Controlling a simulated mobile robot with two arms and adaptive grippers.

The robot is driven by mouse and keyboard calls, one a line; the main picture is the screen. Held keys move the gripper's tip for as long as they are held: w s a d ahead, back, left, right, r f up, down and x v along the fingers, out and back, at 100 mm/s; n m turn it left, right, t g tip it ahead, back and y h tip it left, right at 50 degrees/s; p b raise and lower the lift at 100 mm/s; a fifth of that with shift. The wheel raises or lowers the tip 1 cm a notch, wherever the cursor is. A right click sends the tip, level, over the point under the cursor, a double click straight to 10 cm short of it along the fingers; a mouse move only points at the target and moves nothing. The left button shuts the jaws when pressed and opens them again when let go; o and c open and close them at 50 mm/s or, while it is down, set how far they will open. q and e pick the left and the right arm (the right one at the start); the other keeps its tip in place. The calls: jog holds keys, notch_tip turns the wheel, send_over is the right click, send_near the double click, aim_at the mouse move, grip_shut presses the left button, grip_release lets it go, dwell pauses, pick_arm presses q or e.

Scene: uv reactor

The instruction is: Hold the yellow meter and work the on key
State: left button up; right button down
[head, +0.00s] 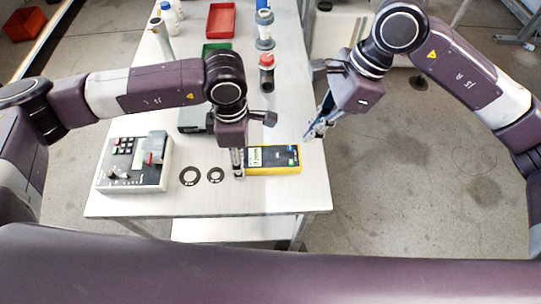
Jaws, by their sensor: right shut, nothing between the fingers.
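The yellow meter (274,170) lies on the white table near its front right part. It has a yellow edge, a dark face, a pale display at the left and a small blue patch. My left gripper (239,172) points down at the meter's left end. Its fingers overlap or touch that end, and I cannot tell whether they close on it. My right gripper (313,133) is shut and empty, above and to the right of the meter, near the table's right edge. The on key is too small to make out.
A grey control box (135,165) with keys and a red part stands at the left. Two black rings (190,176) lie between it and the meter. Bottles, a red tray (220,20) and a green tray (217,47) stand farther back.

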aim_at(291, 162)
jog(key=a+m+t+y, duration=0.1)
jog(key=m, duration=0.4)
jog(key=a+r+m+t+y, duration=0.1)
jog(key=m+y, duration=0.1)
jog(key=m, duration=0.2)
jog(key=s+a+m+t+y, duration=0.1)
jog(key=m, duration=0.4)
jog(key=shift+r+m+t+y, duration=0.3)
jog(key=shift+r+t+y, duration=0.05)
jog(key=shift+t+y, duration=0.05)
jog(key=shift+f, duration=0.1)
jog(key=shift+f, duration=4.35)
jog(key=shift+s, duration=0.1)
jog(key=shift+f, duration=0.4)
